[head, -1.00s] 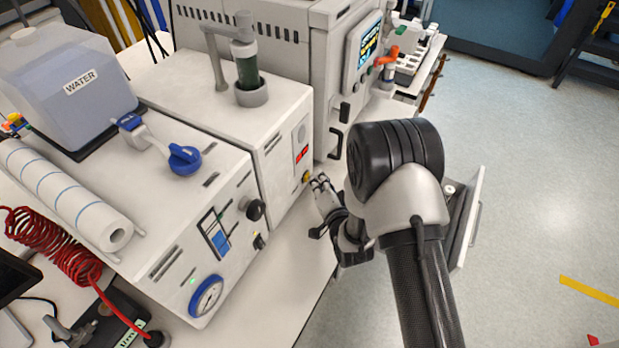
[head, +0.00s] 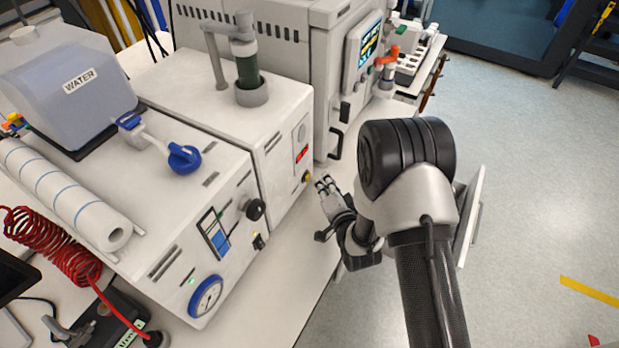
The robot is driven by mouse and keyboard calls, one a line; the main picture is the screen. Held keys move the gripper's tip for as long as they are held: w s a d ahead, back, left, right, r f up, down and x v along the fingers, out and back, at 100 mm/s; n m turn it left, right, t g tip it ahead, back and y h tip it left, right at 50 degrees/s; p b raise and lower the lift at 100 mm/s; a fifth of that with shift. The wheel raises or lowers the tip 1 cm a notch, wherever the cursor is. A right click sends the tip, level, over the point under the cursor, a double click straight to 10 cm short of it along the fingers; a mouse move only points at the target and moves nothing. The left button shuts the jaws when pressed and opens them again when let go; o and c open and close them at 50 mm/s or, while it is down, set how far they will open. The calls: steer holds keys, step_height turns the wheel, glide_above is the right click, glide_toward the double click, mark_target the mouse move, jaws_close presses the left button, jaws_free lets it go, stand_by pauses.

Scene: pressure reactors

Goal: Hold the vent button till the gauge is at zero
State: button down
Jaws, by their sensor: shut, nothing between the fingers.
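A yellow button (head: 307,176) sits low on the front of the white unit in the middle, below a small red display (head: 302,155). My gripper (head: 326,184) is shut and empty, just right of this button, with a small gap between them. A round gauge with a blue rim (head: 206,296) is on the front of the nearer white unit; its needle is too small to read. No label shows which control is the vent button.
A black knob (head: 255,209) sticks out of the nearer unit. A black handle (head: 336,143) is on the taller machine behind. A water tank (head: 65,80), a paper roll (head: 65,195) and a red coiled hose (head: 45,240) are at left. Bench space before the units is clear.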

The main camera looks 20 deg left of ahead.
steer(key=shift+s+d+b, duration=0.2)
steer(key=shift+d+b, duration=0.1)
steer(key=shift+d, duration=2.2)
